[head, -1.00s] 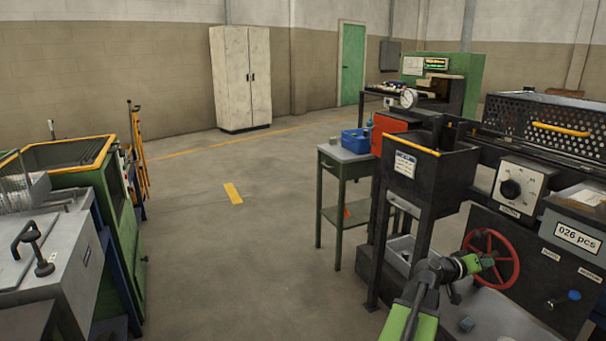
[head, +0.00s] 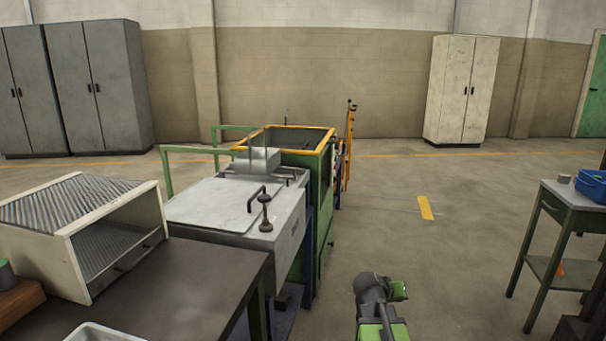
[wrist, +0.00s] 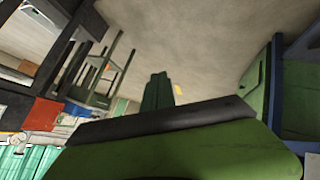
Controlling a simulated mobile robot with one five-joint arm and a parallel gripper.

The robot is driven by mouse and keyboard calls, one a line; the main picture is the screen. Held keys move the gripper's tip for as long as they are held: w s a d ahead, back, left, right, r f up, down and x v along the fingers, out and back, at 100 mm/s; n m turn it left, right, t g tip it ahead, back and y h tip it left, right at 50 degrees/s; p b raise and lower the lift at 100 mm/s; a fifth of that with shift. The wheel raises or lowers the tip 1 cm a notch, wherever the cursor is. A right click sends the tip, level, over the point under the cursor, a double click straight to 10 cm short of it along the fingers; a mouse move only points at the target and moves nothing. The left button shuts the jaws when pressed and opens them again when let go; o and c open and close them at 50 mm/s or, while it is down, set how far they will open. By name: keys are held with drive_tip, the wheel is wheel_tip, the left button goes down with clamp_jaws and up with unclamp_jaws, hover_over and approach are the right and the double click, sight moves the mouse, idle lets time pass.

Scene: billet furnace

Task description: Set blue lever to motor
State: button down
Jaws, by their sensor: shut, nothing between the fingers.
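The blue lever is not visible in either view now. My gripper (wrist: 157,92) shows in the wrist view as dark green fingers close together, with nothing between them. The fingers point out over the floor and touch nothing that I can see. In the head view my green and grey arm stands at the bottom, right of centre, over open floor; the fingers cannot be made out there.
A grey-topped machine (head: 217,203) with a green, yellow-rimmed cabinet (head: 325,225) behind it stands left of my arm. A dark table (head: 185,290) is at lower left. A green side table (head: 570,198) with a blue bin (head: 592,186) is at right. Floor between is clear.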

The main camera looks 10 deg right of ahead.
drive_tip(key=a+f+n+g+y, duration=0.1)
drive_tip(key=a+f+y, duration=0.15)
drive_tip(key=a, duration=0.75)
drive_tip(key=a+f+n+y, duration=0.1)
drive_tip(key=a+f+y, duration=0.15)
drive_tip(key=a, duration=0.65)
drive_tip(key=s+a+f+n+g+y, duration=0.2)
drive_tip(key=s+a+f+g+y, duration=0.1)
drive_tip(key=s+a, duration=0.6)
wheel_tip(320, 180, up, 29)
drive_tip(key=a+g+p, duration=0.1)
drive_tip(key=p, duration=2.8)
drive_tip(key=shift+a+n, duration=0.3)
drive_tip(key=shift+a, duration=0.05)
drive_tip(key=shift+s, duration=0.1)
